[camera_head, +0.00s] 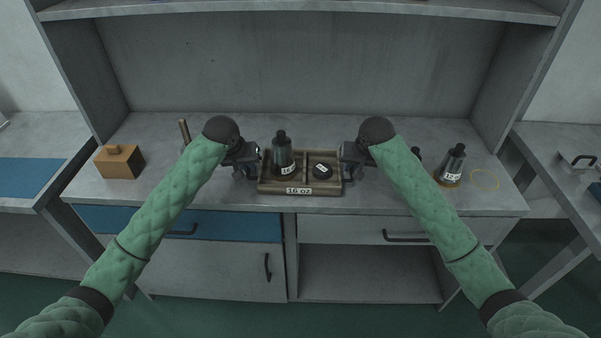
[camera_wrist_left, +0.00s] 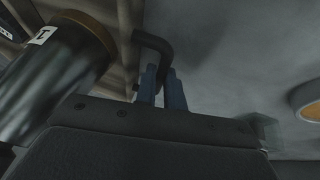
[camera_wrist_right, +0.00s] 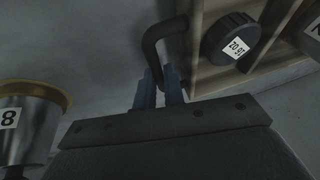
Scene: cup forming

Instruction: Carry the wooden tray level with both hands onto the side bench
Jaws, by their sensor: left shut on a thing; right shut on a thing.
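The wooden tray (camera_head: 298,188), labelled "16 oz" on its front, sits at the middle of the grey workbench near its front edge. Its left compartment holds a dark bottle-shaped tool (camera_head: 282,160) with a label. Its right compartment holds a black round piece (camera_head: 322,171) with a white label, which also shows in the right wrist view (camera_wrist_right: 230,36). My left gripper (camera_head: 256,160) is shut on the tray's left handle (camera_wrist_left: 158,48). My right gripper (camera_head: 344,160) is shut on the tray's right handle (camera_wrist_right: 158,42). I cannot tell whether the tray touches the bench.
A wooden block (camera_head: 119,163) and an upright stick (camera_head: 184,132) stand to the left. Side benches stand at left, with a blue mat (camera_head: 28,177), and at right (camera_head: 565,150). A shelf hangs overhead.

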